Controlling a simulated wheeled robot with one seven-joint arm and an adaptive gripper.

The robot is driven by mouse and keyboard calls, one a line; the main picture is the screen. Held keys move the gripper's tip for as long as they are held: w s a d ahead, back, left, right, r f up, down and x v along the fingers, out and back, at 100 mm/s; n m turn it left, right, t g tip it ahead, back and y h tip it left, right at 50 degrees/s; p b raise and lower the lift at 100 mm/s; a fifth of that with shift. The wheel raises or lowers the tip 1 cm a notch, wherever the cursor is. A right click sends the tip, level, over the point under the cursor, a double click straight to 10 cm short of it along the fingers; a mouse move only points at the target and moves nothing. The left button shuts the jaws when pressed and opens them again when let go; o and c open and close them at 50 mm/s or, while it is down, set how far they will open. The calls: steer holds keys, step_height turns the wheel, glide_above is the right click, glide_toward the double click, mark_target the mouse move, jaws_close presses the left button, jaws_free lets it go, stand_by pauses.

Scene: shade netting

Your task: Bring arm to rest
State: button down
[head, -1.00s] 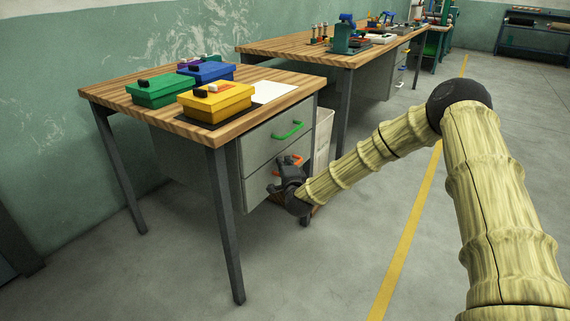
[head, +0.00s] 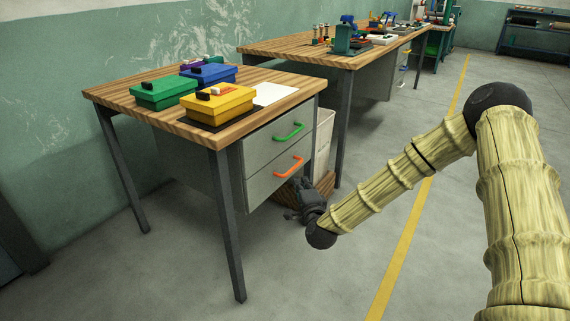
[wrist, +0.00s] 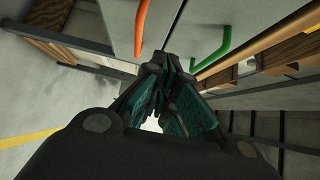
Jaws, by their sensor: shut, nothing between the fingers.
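My gripper (head: 296,203) is dark and hangs low at the right of the workbench's drawer unit, apart from the drawer fronts in the head view. In the wrist view my gripper (wrist: 165,75) has its fingers together with nothing held. The drawer unit has an upper drawer with a green handle (head: 289,131) and a lower drawer with an orange handle (head: 289,166). Both drawers look closed. The wrist view also shows the orange handle (wrist: 142,25) and the green handle (wrist: 213,52) beyond the fingertips.
The wooden workbench (head: 130,99) holds green (head: 163,92), blue (head: 212,74) and yellow (head: 218,104) boxes and a white sheet (head: 275,94). A pale bin (head: 323,140) stands behind the gripper. A second bench (head: 290,45) is farther back. The floor by the yellow line (head: 408,245) is clear.

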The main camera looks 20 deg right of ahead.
steer(key=s+a+f+n+g+y, duration=0.25)
steer(key=s+a+f+n, duration=0.2)
steer(key=s+f, duration=0.45)
steer(key=s+a+f+n+g+y, duration=0.1)
steer(key=s+a+f+n+g, duration=0.5)
steer(key=f, duration=0.5)
steer(key=s+d+f+n+g, duration=0.1)
steer(key=s+f+n+g, duration=0.15)
steer(key=s+f, duration=0.7)
steer(key=s+d+f+n+g, duration=0.15)
steer(key=s+g, duration=0.25)
steer(key=s, duration=1.2)
steer(key=s+d+n+g+h+p, duration=0.1)
steer(key=s+d+n+g+h, duration=0.2)
steer(key=s, duration=0.9)
step_height(320, 180, up, 24)
steer(key=p, duration=2.3)
steer(key=shift+d+f+n+y, duration=0.15)
steer(key=shift+n+y, duration=0.2)
steer(key=shift+n, duration=0.1)
